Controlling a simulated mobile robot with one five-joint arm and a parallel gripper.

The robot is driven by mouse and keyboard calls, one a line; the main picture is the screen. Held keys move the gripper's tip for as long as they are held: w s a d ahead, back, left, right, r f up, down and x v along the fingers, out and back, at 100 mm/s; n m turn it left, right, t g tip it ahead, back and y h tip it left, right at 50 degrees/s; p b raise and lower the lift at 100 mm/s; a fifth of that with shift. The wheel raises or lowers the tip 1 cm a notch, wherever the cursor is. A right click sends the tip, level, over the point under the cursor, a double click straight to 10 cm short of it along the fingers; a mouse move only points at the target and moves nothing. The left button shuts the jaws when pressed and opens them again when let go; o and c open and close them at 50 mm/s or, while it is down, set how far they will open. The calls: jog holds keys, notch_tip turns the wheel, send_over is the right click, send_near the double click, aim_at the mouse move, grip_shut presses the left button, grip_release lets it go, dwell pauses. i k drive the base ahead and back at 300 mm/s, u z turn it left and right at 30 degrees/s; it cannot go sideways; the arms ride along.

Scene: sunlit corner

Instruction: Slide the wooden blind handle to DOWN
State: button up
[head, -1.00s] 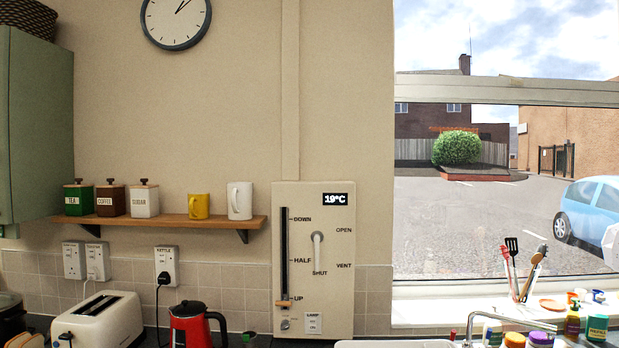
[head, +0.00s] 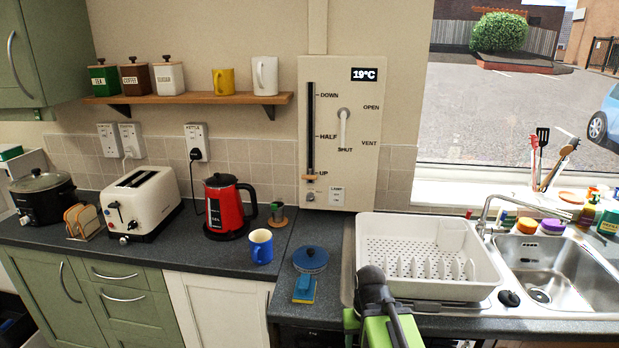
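The wooden blind handle (head: 310,177) is a small light-brown bar at the bottom of the dark vertical slot (head: 311,125) on the cream wall panel (head: 335,200). It sits level with the UP mark. HALF is midway up the slot and DOWN is near its top. My arm, green and black, rises at the bottom of the head view, in front of the white dish rack. Its dark end (head: 373,283) is well below and to the right of the handle, apart from it. The fingers cannot be made out there.
The panel also has a white lever (head: 343,125) pointing to SHUT and a lamp switch (head: 336,196).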

aim_at(311, 177)
jog(key=k, duration=0.65)
jog(key=u, duration=3.95)
jog(key=k, duration=1.1)
jog(key=z, duration=2)
jog(key=i, duration=1.05)
jog(key=u, duration=0.15)
